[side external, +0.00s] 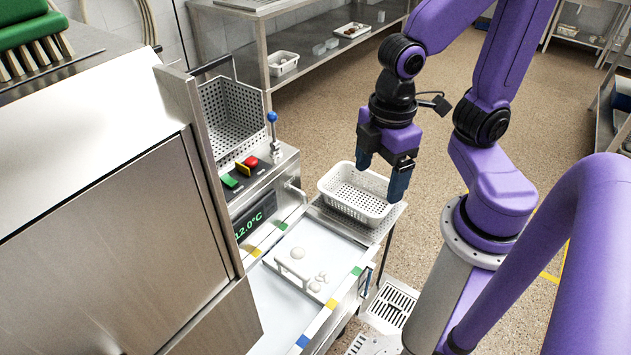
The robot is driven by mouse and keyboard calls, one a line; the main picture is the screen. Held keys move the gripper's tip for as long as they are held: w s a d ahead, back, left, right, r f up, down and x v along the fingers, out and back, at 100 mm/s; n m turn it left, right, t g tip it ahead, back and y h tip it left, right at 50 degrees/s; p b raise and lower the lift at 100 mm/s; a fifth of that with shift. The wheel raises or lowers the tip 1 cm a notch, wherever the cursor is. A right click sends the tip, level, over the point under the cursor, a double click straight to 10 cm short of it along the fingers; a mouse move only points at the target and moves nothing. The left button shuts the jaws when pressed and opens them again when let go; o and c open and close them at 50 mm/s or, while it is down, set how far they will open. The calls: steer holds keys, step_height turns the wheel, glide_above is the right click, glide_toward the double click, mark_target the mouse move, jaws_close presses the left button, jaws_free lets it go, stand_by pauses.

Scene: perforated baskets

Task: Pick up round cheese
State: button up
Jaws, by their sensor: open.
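Several small, pale, rounded pieces lie on a white tray (336,250) at the lower middle of the side external view. The largest one, which looks like the round cheese (297,253), sits toward the tray's far left part. Smaller pale pieces (321,275) lie in a loose group to its right and nearer the camera. My gripper (381,179) is open with nothing visible between its fingers. It points down over a white perforated basket (335,188), up and to the right of the tray, apart from the cheese. The basket looks empty, though my fingers hide part of it.
A control panel (262,167) with red and green buttons and a blue-knobbed lever stands left of the basket. A perforated metal basket (232,115) stands behind it. A large steel machine (110,220) fills the left. A colour-marked rail (331,303) edges the tray's near side.

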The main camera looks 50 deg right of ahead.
steer(key=shift+s+d+r, duration=0.2)
steer(key=shift+s+d, duration=0.3)
steer(key=shift+s, duration=0.1)
steer(key=shift+s+d+r, duration=0.2)
steer(key=shift+s+d, duration=0.25)
steer(key=shift+s, duration=0.1)
steer(key=shift+o, duration=0.6)
steer(key=shift+s+d, duration=0.25)
